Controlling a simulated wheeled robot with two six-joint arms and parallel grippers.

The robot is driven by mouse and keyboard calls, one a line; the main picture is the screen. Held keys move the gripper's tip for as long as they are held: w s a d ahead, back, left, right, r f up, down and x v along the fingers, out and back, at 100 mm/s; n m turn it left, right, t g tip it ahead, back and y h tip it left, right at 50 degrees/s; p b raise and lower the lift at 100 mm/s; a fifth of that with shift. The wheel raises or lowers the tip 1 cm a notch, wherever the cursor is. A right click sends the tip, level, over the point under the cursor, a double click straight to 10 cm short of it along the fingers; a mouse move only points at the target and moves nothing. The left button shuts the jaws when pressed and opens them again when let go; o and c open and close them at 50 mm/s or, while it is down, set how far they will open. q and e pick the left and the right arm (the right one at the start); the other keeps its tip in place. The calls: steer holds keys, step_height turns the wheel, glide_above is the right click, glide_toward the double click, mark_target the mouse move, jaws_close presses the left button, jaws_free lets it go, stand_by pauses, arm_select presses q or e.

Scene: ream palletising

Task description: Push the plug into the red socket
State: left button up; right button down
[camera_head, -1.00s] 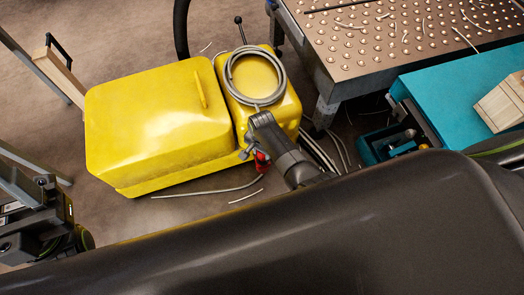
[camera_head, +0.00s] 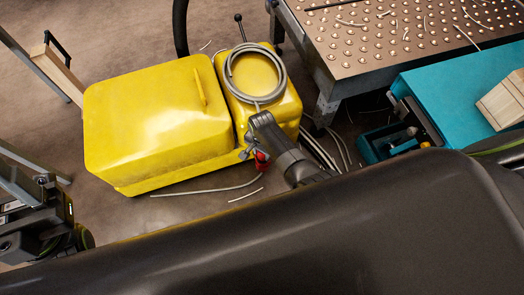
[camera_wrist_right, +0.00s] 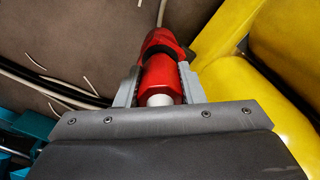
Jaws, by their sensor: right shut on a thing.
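My right gripper (camera_head: 256,158) is beside the right part of the yellow machine (camera_head: 160,120), low on its near side. In the right wrist view its two grey fingers (camera_wrist_right: 159,84) are shut on the red plug (camera_wrist_right: 159,78), which has a pale end facing the camera. Directly beyond the plug is another red part (camera_wrist_right: 160,40) with a black band beside it. I cannot tell whether this is the red socket or more of the plug, nor how far they are joined. In the head view only a small red patch (camera_head: 262,161) shows. My left arm's end (camera_head: 45,225) is at the lower left, its jaws unclear.
A grey cable coil (camera_head: 255,75) lies on the yellow machine. Loose grey cable (camera_head: 210,191) lies on the floor in front of it. A metal table with a studded top (camera_head: 390,50) and a teal cart (camera_head: 450,85) stand to the right, close to my right arm.

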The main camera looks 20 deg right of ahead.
steer(key=shift+f+b, duration=0.6)
steer(key=shift+f, duration=0.3)
steer(key=c, duration=0.9)
jaws_free()
